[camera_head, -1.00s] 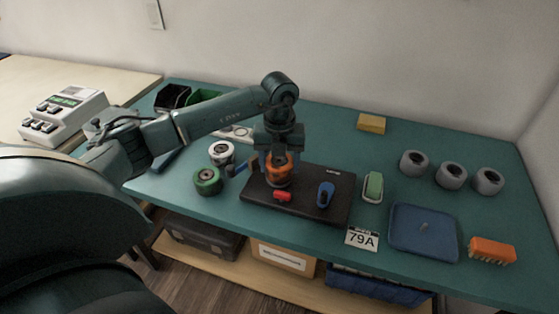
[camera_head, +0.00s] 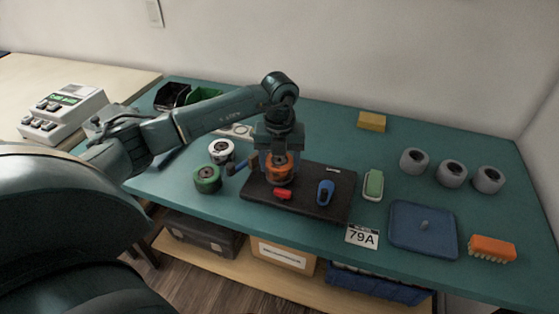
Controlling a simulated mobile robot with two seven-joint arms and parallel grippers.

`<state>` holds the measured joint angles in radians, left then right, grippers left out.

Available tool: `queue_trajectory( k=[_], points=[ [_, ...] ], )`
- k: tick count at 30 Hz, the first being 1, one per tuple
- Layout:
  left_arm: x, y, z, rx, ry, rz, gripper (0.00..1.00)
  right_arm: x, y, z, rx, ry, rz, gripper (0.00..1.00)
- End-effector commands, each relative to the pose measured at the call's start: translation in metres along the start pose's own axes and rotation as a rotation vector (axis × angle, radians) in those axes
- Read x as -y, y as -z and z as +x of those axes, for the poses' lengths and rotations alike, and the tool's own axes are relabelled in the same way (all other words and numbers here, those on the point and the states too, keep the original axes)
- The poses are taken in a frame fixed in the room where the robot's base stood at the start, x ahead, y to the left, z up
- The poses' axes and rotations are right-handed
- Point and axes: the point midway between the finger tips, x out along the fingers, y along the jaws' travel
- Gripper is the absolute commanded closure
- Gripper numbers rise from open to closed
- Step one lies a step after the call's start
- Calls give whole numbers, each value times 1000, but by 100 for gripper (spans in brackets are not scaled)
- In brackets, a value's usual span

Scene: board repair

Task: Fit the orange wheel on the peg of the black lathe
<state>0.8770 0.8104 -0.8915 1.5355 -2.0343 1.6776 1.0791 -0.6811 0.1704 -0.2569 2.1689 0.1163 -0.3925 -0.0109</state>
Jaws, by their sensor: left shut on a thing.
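The orange wheel (camera_head: 281,171) is between the fingers of my left gripper (camera_head: 279,166), which is shut on it. Wheel and gripper are over the left part of the black lathe (camera_head: 316,206), a dark flat base with a red part (camera_head: 283,194), a blue upright part (camera_head: 325,192) and a blue handle at its left side (camera_head: 239,166). The peg is hidden behind the wheel and fingers. I cannot tell whether the wheel is around the peg. My right gripper is not in view.
A white wheel (camera_head: 221,151) and a green wheel (camera_head: 207,179) stand left of the lathe. A green-topped thing (camera_head: 373,185), a blue tray with a peg (camera_head: 423,245), a 79A card (camera_head: 362,237) and an orange brush (camera_head: 492,248) lie right. Grey wheels (camera_head: 451,173) stand beyond.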

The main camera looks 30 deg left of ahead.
Motion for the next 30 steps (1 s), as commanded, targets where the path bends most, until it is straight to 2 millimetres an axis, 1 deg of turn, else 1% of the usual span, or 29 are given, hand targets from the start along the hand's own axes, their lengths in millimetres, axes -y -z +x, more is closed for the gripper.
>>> queue_trajectory(
  k=[14, 15, 21, 24, 29, 30],
  points=[
    [0, 0, 2, 1, 1, 0, 66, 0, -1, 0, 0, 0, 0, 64],
    [0, 0, 2, 1, 1, 0, 37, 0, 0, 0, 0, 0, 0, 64],
    [0, 0, 2, 1, 0, 0, 21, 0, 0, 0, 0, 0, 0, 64],
    [0, 0, 2, 1, 0, 0, 14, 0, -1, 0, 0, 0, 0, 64],
    [0, 0, 2, 0, -1, -1, 14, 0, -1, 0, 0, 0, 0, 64],
    [0, 0, 3, 0, -1, -1, 11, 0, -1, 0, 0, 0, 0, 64]
  ],
)
